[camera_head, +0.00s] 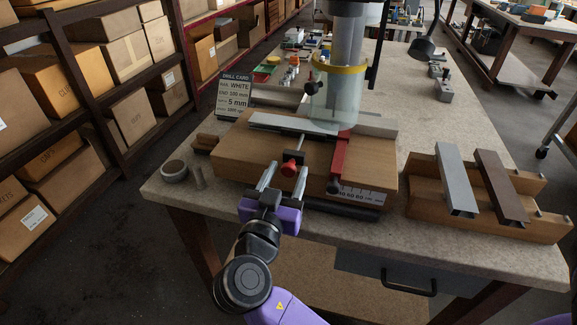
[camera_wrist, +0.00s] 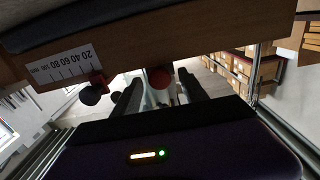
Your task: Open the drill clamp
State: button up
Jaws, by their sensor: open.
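The drill clamp shows as a red knob (camera_head: 289,169) on a thin metal rod at the front of the wooden drilling fixture (camera_head: 235,155). The rod reaches back towards a pale profile (camera_head: 290,123) lying across the fixture, under the drill's clear guard (camera_head: 336,100). My gripper (camera_head: 286,172) is open at the fixture's front, its two fingers on either side of the red knob. In the wrist view the red knob (camera_wrist: 160,78) shows between the spread fingers; contact cannot be told.
A red stop bar (camera_head: 340,157) with a dark ball handle stands right of my gripper, above a printed scale (camera_head: 362,194). A wooden rack (camera_head: 480,217) holds a grey and a brown profile at right. A drill card (camera_head: 236,94) and a tape roll (camera_head: 174,171) are at left.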

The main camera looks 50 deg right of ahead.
jog(key=shift+x, duration=0.95)
jog(key=shift+c, duration=0.4)
grip_shut()
jog(key=shift+a, duration=0.15)
